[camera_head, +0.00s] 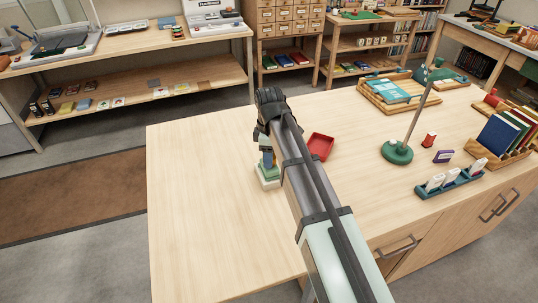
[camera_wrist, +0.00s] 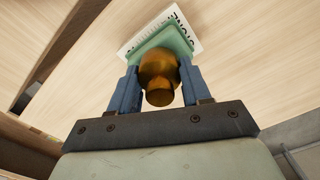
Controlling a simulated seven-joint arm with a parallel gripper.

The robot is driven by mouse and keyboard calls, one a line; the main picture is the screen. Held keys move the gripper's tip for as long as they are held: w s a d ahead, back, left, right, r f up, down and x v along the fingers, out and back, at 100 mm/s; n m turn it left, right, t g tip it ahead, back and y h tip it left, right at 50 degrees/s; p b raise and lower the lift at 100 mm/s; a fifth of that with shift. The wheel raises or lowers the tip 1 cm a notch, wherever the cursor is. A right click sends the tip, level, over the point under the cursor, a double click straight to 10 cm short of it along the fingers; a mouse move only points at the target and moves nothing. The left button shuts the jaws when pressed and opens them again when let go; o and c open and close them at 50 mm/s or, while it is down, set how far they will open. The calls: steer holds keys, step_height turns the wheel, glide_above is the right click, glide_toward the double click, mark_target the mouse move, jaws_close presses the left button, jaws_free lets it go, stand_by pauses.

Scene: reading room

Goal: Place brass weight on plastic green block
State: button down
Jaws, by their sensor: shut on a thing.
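My gripper (camera_wrist: 158,85) is shut on the brass weight (camera_wrist: 159,72), a rounded golden piece with a knob, held between two blue fingers. In the wrist view the green block (camera_wrist: 178,38) lies directly beyond the weight, on a white piece with dark lettering (camera_wrist: 135,42). In the head view my gripper (camera_head: 268,158) points down over the green block (camera_head: 269,173), near the middle of the table. The weight is hidden there by the fingers and arm. I cannot tell whether the weight touches the block.
A red tray (camera_head: 320,146) lies just right of my arm on the wooden table (camera_head: 195,210). A green lamp base (camera_head: 397,152), a green rack (camera_head: 450,183) and a book holder (camera_head: 497,155) stand farther right. The table's left part is clear.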

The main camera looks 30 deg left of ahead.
steer(key=shift+f, duration=0.1)
steer(key=c, duration=0.5)
jaws_free()
step_height(320, 180, up, 12)
steer(key=shift+r, duration=0.1)
stand_by(0.5)
